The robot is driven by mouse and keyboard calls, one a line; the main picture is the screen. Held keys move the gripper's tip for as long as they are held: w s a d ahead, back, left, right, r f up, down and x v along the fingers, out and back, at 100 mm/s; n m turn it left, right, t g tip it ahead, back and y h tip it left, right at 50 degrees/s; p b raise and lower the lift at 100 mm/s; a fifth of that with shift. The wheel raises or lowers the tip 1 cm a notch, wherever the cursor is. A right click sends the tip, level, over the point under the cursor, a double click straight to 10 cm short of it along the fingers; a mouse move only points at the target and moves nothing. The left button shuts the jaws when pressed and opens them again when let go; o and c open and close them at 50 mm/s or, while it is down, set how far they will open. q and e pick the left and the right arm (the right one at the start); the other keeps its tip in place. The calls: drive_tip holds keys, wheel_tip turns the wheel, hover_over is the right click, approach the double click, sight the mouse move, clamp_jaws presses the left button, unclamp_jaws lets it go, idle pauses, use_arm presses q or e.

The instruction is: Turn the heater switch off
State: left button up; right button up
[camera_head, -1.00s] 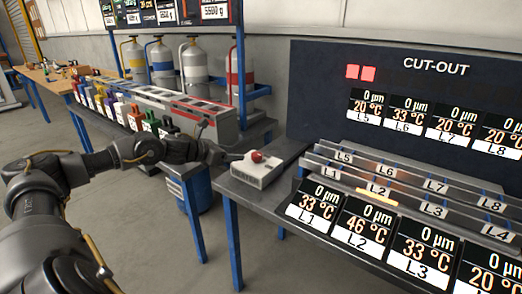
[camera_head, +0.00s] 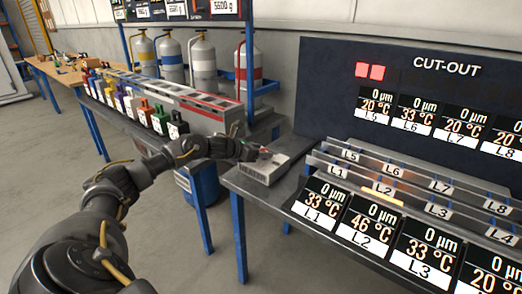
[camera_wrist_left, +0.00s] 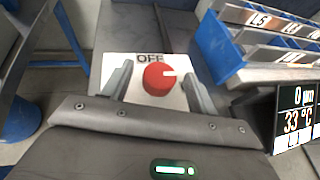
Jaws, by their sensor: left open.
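The heater switch is a pale box (camera_head: 266,172) on the near left corner of the grey bench in the head view. In the left wrist view its round red knob (camera_wrist_left: 158,80) sits on a white plate (camera_wrist_left: 135,62) lettered OFF at the top. A white mark on the knob points right and slightly up, not straight at OFF. My left gripper (camera_head: 257,152) is at the box and hides the knob in the head view. In the wrist view its two fingers are open, one on each side of the knob, with visible gaps. My right gripper is not in view.
The bench's heater rack (camera_head: 408,190), with labelled slots and displays, stands right of the box; L2 glows orange. The dark CUT-OUT panel (camera_head: 330,75) rises behind. A second bench with a grey case (camera_head: 195,105) and several gas cylinders lies to the left.

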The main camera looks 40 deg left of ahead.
use_arm(q)
drive_tip(key=shift+w, duration=0.2)
drive_tip(key=c, duration=1)
